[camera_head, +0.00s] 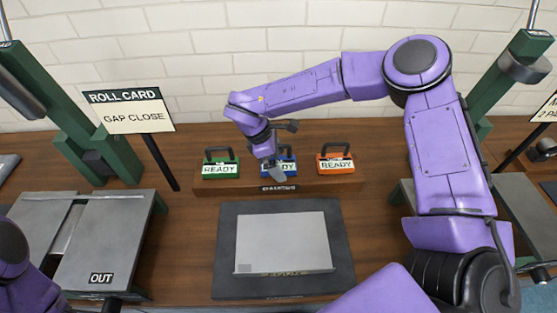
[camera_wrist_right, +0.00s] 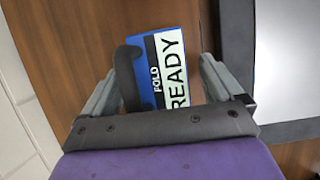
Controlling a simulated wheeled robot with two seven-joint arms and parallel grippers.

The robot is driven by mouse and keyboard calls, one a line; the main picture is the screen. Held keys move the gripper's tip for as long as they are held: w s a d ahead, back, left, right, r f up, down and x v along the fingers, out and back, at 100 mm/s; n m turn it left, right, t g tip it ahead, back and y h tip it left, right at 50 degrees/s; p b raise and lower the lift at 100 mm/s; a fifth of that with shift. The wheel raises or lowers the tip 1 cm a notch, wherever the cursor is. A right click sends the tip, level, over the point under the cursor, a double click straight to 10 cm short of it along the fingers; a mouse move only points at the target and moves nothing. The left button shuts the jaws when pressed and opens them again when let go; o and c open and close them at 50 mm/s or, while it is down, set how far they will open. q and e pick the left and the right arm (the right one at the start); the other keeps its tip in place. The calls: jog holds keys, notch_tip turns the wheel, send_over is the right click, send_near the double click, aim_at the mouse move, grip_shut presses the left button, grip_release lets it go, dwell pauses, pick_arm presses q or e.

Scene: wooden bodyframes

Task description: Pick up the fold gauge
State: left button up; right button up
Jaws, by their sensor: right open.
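The fold gauge (camera_head: 291,166) is a blue block with a black handle and a white READY label. It stands in the middle of a row of three on the wooden rack, partly hidden by my right gripper (camera_head: 277,172) in the head view. In the right wrist view the gauge (camera_wrist_right: 158,62) reads FOLD READY, and its black handle (camera_wrist_right: 128,78) is on the left. My right gripper's two fingers (camera_wrist_right: 158,66) are spread, with the gauge showing between them. I cannot tell whether they touch it. My left gripper is not in view; only part of the left arm shows at lower left.
A green gauge (camera_head: 221,167) and an orange gauge (camera_head: 336,163) stand close on either side along the rack (camera_head: 225,187). A dark mat (camera_head: 230,245) with a grey sheet (camera_head: 285,240) lies in front. Green-framed machines stand left and right, with a ROLL CARD sign (camera_head: 128,109) at left.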

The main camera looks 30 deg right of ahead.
jog(key=c, duration=1.2)
jog(key=shift+c, duration=0.5)
jog(key=shift+r, duration=0.1)
